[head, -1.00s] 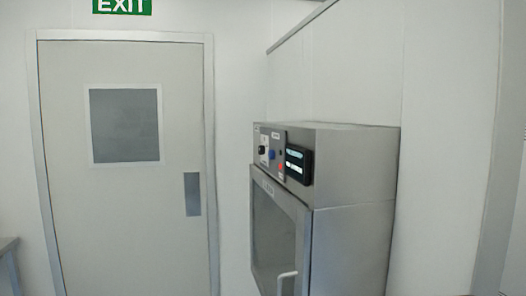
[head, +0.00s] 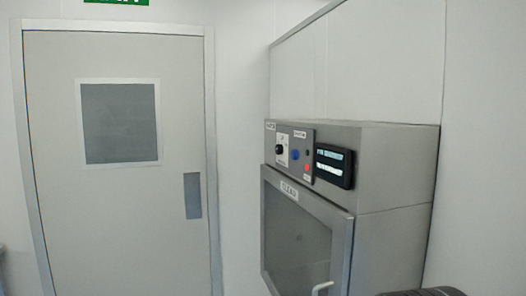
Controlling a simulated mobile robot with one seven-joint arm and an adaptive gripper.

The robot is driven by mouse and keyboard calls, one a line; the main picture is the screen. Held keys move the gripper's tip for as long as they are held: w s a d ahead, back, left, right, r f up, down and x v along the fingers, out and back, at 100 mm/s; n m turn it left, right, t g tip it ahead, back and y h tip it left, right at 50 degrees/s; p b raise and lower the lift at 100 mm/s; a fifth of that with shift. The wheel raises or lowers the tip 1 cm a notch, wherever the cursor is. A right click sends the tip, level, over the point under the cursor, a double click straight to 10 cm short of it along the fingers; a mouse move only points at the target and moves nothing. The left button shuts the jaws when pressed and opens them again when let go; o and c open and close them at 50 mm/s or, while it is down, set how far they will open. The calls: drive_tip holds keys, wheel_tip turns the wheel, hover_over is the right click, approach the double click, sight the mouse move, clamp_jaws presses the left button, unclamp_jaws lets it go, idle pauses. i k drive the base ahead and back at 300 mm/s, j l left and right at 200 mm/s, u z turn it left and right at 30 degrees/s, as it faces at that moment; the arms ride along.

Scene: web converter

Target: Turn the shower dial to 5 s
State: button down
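The shower dial looks to be the small black knob (head: 279,149) on a pale scale plate at the left of the control panel (head: 298,170). The panel is on the upper front of a grey metal cabinet (head: 390,165). The dial's marks and setting are too small to read. My gripper's fingers are not in view, and nothing touches the dial. A dark ribbed part, which may be mine, shows at the bottom right edge.
Right of the dial are a blue button (head: 295,154), a red light (head: 307,168) and a black display (head: 334,166). Below is the cabinet's glass door (head: 297,240) with a pale handle (head: 322,288). A grey door (head: 120,200) stands at left. The space before the panel looks clear.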

sight(278, 149)
drive_tip(key=i+j, duration=0.15)
drive_tip(key=j, duration=0.25)
drive_tip(key=i+j+z, duration=0.1)
drive_tip(key=j, duration=0.3)
drive_tip(key=i+j, duration=0.2)
drive_tip(key=j, duration=0.25)
drive_tip(key=i+j, duration=0.1)
drive_tip(key=j, duration=0.3)
drive_tip(key=z, duration=0.05)
